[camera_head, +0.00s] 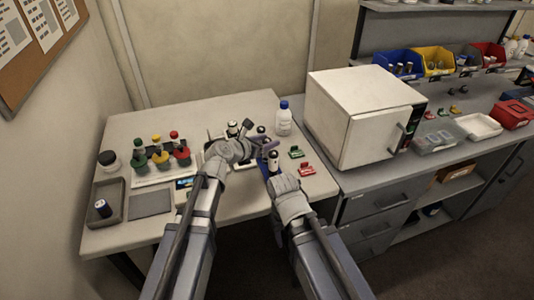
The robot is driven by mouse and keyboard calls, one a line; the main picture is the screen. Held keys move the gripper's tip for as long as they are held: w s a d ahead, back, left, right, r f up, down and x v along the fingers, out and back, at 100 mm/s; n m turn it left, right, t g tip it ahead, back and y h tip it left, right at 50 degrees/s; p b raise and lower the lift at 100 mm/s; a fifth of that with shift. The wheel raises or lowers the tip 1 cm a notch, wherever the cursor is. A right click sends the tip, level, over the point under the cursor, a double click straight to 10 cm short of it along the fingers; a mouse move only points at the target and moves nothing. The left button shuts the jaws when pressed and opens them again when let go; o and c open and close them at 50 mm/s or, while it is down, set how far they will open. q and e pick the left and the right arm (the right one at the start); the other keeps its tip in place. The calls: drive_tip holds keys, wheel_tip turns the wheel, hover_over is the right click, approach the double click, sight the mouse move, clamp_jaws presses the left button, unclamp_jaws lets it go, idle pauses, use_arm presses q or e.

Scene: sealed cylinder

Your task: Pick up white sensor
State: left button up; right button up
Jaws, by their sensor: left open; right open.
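My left gripper (246,138) is at the middle of the light table, among a cluster of small dark and white items. My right gripper (273,165) is lower and to the right, near the table's front edge. Both are open, though their fingertips are small and partly hidden by my wrists. I cannot clearly single out the white sensor; small white-topped dark pieces (233,125) stand just beyond my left gripper. A purple piece (270,145) shows between the grippers. I see nothing clearly held.
On the light table (120,232) are a rack with red, yellow and green-topped items (160,158), a grey tray (108,206), a white bottle with blue cap (283,120), and green (296,152) and red (306,170) pieces. A white box-shaped appliance (355,110) stands right.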

use_arm(q)
drive_tip(key=x, duration=0.3)
drive_tip(key=shift+f+b, duration=0.1)
drive_tip(key=shift+b, duration=0.25)
clamp_jaws()
